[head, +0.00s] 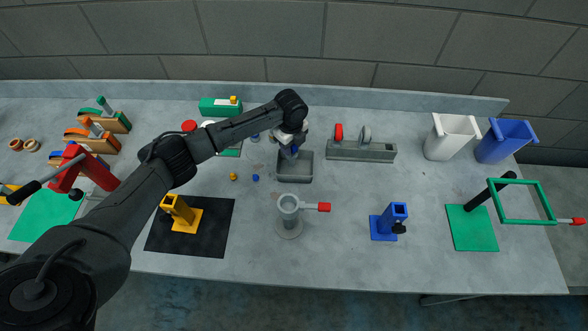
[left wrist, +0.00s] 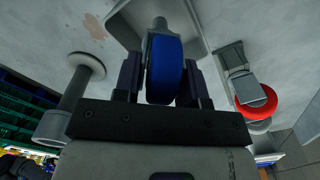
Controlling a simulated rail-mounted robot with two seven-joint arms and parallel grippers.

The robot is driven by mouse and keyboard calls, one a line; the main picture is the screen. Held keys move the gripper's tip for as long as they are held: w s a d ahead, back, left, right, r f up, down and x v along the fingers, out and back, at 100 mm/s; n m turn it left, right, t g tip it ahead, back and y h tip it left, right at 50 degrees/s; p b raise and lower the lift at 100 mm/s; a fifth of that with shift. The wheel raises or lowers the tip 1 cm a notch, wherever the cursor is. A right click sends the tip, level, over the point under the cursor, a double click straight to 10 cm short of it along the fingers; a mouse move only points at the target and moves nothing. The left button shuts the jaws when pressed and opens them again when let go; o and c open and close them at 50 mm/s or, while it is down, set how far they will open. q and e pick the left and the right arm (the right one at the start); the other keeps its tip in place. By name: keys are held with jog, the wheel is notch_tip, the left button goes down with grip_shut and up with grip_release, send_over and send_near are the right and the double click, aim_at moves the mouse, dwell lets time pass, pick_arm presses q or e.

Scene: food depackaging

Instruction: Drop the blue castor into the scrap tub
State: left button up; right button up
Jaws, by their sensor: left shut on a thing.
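My left gripper (head: 291,143) is shut on the blue castor (head: 295,150), above the back part of a grey open tub (head: 295,180) that I take for the scrap tub. In the left wrist view the blue wheel (left wrist: 164,70) stands on edge between the two fingers of the left gripper (left wrist: 162,78), its grey stem pointing away from the palm. The tub's pale interior (left wrist: 190,22) shows beyond it. I cannot tell the exact height of the castor over the tub. My right gripper is in neither view.
A grey rack (head: 362,151) with a red wheel and a grey wheel stands right of the tub. A grey cup fixture (head: 289,211) with a red handle stands in front. White (head: 450,137) and blue (head: 506,141) bins are back right. Small yellow (head: 234,177) and blue (head: 256,178) pieces lie left.

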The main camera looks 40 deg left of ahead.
pick_arm(q)
jog(key=o, duration=1.1)
jog(key=shift+r, duration=0.15)
notch_tip(320, 180, up, 14)
jog(key=b, duration=0.1)
jog(key=shift+f, duration=0.2)
